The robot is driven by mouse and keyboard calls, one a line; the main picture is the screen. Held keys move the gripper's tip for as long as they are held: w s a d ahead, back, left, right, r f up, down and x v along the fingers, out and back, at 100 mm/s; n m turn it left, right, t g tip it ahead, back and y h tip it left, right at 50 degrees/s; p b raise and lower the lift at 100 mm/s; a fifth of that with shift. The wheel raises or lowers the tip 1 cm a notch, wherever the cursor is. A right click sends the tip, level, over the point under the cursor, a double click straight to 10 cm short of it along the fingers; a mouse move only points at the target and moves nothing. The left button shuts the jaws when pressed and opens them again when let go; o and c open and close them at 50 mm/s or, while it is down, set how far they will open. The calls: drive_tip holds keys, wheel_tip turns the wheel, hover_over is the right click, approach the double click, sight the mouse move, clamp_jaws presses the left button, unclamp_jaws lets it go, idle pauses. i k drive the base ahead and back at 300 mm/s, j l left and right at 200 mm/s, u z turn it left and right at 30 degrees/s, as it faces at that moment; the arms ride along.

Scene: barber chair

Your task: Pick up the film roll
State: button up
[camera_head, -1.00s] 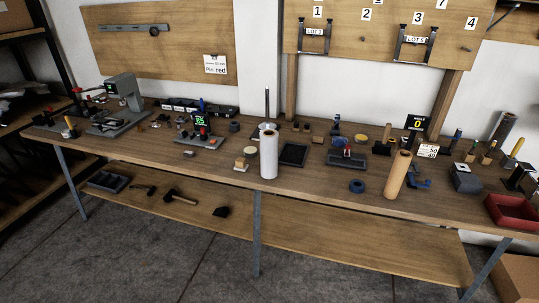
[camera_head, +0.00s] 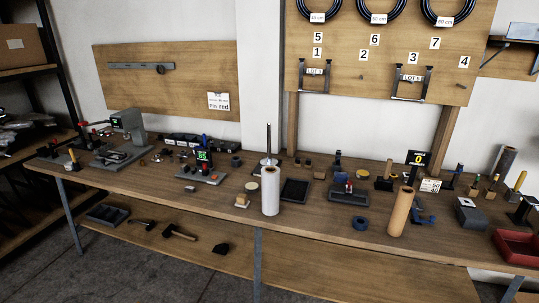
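A white roll (camera_head: 271,191), which looks like the film roll, stands upright near the front edge of the wooden workbench (camera_head: 130,178), around its middle. A thin metal rod on a base (camera_head: 268,143) stands just behind it. A brown roll (camera_head: 400,212) also stands upright, farther right near the front edge. My gripper is not in view.
A dark tray (camera_head: 294,191) lies right of the white roll, and a small block (camera_head: 242,201) lies to its left. A blue tape ring (camera_head: 360,223) lies near the brown roll. A red bin (camera_head: 518,245) sits at the right end. Hammers lie on the lower shelf (camera_head: 210,235).

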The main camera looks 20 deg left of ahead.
sight(271, 174)
drive_tip(key=i+j+u, duration=0.3)
drive_tip(key=i, duration=0.35)
drive_tip(key=i+j+u, duration=0.1)
drive_tip(key=i+u, duration=0.25)
drive_tip(key=i, duration=0.25)
